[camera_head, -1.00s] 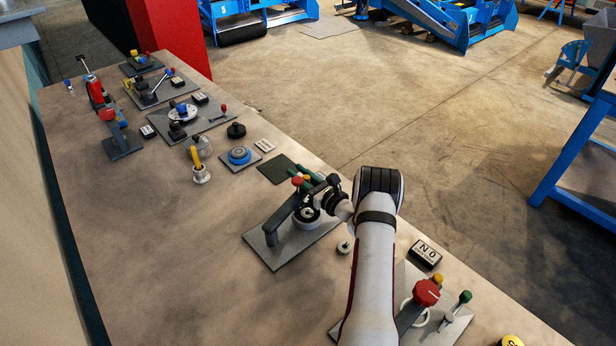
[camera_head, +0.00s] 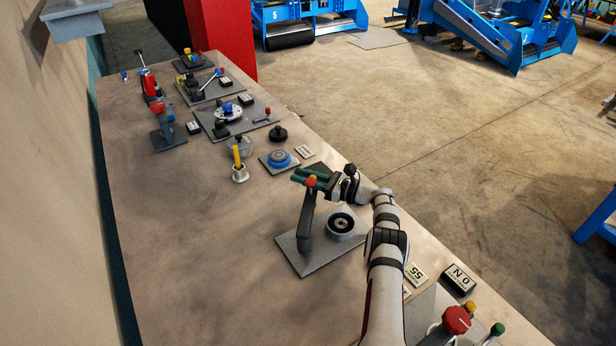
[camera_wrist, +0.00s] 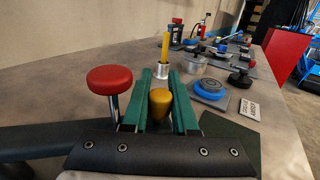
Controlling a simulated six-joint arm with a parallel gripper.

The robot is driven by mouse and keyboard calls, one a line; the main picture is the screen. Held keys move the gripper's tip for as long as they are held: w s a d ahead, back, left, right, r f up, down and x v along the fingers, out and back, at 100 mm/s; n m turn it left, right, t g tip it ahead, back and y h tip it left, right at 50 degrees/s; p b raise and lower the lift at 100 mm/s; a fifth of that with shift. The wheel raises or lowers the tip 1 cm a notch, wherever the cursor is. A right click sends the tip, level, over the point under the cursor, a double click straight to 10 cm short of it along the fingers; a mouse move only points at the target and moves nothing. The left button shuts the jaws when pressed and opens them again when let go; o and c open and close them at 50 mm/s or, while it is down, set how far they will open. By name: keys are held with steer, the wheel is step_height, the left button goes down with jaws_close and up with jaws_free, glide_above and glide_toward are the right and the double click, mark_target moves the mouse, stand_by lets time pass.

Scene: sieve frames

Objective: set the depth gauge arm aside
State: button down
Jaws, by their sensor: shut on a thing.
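The depth gauge arm (camera_head: 306,212) is a dark grey bar rising from a grey base plate (camera_head: 297,262). A red knob (camera_head: 311,181) tops its end and shows large on a metal rod at left in the wrist view (camera_wrist: 109,79). My gripper (camera_head: 312,176) has green fingers. In the wrist view they are closed around a yellow tapered knob (camera_wrist: 160,102), beside the red knob. The arm's dark bar (camera_wrist: 35,142) shows at lower left there. The round grey cup (camera_head: 341,233) with a dark centre is uncovered, right of the arm.
A blue round part (camera_head: 279,159) on a small plate and a cup with a yellow handle (camera_head: 239,172) stand beyond the gripper. A small lettered card (camera_head: 304,152) lies nearby. A NO block (camera_head: 458,280) lies at lower right. The bench's left part is clear.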

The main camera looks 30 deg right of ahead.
steer(key=shift+a, duration=0.1)
stand_by(0.3)
steer(key=c, duration=0.7)
jaws_free()
